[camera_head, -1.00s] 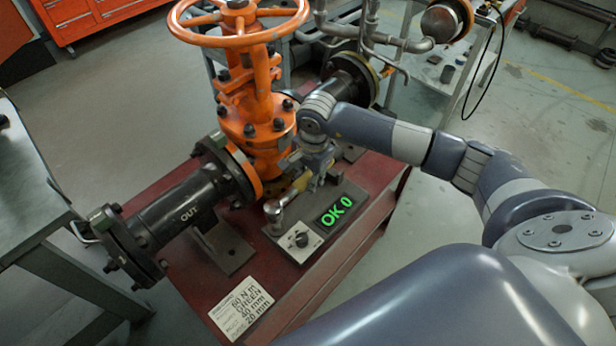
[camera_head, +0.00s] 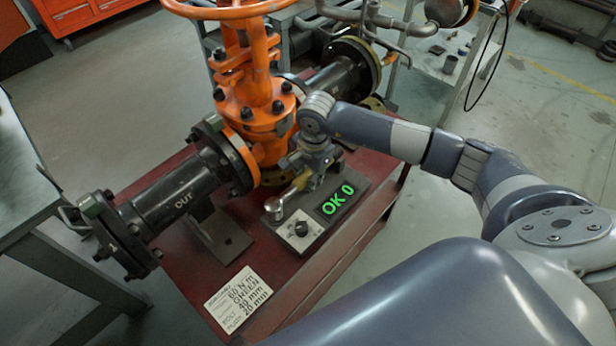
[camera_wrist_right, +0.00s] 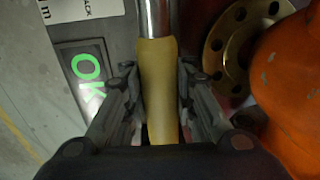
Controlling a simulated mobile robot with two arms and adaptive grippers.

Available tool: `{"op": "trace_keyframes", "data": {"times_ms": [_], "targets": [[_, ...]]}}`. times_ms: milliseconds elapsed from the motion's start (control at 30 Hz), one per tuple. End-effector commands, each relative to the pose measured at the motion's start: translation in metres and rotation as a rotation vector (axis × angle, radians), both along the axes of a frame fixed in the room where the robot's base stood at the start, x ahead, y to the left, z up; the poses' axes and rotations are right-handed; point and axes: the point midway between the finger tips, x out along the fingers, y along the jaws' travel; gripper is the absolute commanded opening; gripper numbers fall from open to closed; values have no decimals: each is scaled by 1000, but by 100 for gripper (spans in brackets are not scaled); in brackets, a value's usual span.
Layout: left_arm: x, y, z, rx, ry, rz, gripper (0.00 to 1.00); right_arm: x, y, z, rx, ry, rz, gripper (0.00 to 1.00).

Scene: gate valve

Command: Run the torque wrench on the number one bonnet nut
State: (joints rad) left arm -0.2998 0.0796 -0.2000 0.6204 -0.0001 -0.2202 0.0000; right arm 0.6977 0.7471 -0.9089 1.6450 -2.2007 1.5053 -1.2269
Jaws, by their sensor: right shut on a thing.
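The torque wrench has a silver head (camera_head: 275,208) and a tan handle, which fills the middle of the right wrist view (camera_wrist_right: 158,88). My right gripper (camera_head: 303,172) is shut on this handle, with a finger on each side in the wrist view. The wrench head is over or beside the left end of the grey control block; I cannot tell if they touch. The orange gate valve (camera_head: 256,75) stands behind the wrench, with dark bonnet nuts (camera_head: 279,107) on its flange. I cannot read which is number one. My left gripper is out of view.
A white card (camera_head: 238,300) reading 60 N m, GREEN lies on the red bench (camera_head: 188,277). The black "OUT" pipe (camera_head: 175,202) is left. A brass ring (camera_wrist_right: 236,45) is near the handle.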

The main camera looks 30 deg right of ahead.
Motion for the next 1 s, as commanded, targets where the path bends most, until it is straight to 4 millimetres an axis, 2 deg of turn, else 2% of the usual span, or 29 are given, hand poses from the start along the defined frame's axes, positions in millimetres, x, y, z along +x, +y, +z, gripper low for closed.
{"op": "trace_keyframes", "data": {"times_ms": [67, 100, 200, 500, 633, 767, 1000], "targets": [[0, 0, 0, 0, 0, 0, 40, 2, 0, 3, 2, -5, 0, 0], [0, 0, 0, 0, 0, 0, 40, 2, 0, 3, 2, -5, 0, 25], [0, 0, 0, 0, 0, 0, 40, 1, 0, 2, 1, -4, 0, 48], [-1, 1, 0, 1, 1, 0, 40, -1, 0, -1, -1, 4, 0, 48], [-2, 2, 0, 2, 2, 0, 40, -1, -1, 6, -1, 1, 0, 48], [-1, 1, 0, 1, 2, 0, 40, -1, -1, 26, -1, -4, 2, 48], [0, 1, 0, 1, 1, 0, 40, -6, -3, 78, 0, -5, 1, 48]]}}
